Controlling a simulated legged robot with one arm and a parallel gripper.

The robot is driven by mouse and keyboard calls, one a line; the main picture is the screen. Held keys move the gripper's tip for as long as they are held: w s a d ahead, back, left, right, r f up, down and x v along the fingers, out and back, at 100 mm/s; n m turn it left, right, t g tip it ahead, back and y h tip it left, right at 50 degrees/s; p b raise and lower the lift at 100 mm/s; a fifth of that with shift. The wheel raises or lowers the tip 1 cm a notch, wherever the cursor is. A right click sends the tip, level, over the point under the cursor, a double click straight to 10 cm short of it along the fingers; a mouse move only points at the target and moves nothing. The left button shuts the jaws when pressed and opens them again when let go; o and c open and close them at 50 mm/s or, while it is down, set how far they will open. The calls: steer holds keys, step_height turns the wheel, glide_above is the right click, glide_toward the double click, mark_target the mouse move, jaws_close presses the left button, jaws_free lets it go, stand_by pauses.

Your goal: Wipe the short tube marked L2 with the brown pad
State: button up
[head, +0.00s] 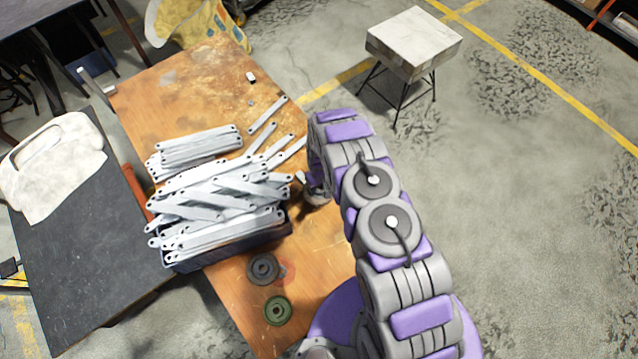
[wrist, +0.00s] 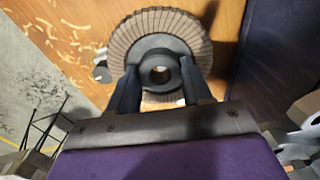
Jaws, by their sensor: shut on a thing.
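My gripper (wrist: 160,82) is shut on the dark hub of a round, brownish-grey pleated pad (wrist: 125,40) in the wrist view. The pad's face spreads out beyond the fingers, over the wooden table. A small grey and white cylindrical piece (wrist: 102,72) shows just left of the pad, partly hidden; I cannot tell whether it is a tube. I can read no L2 mark in either view. In the head view my gripper (head: 315,192) is low over the table, right of the heap of brackets, and mostly hidden by my arm.
Galvanized brackets (head: 215,205) are heaped in a dark blue bin (head: 240,245) on the wooden table (head: 190,85). A dark disc (head: 263,268) and a green disc (head: 277,310) lie at the table's near end. A white-topped stool (head: 413,40) stands on the floor at right.

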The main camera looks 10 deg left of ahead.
steer(key=shift+d+r, duration=0.15)
steer(key=shift+r, duration=1)
steer(key=w+d+r+m, duration=0.1)
steer(key=w+d+r, duration=0.15)
steer(key=r, duration=0.45)
steer(key=w+d+r+m, duration=0.15)
steer(key=d+r, duration=0.25)
steer(key=r, duration=0.4)
steer(key=w+d+r+m, duration=0.1)
steer(key=w+d+r, duration=0.2)
steer(key=r, duration=0.4)
steer(key=s+d+r+m, duration=0.2)
steer(key=d+r, duration=0.5)
steer(key=r, duration=0.3)
steer(key=s+d+r+m, duration=0.1)
steer(key=s+d+r, duration=0.2)
steer(key=d+r, duration=0.3)
step_height(320, 180, up, 5)
steer(key=shift+d+r+m, duration=0.1)
steer(key=shift+d+m, duration=0.25)
steer(key=shift+d, duration=0.05)
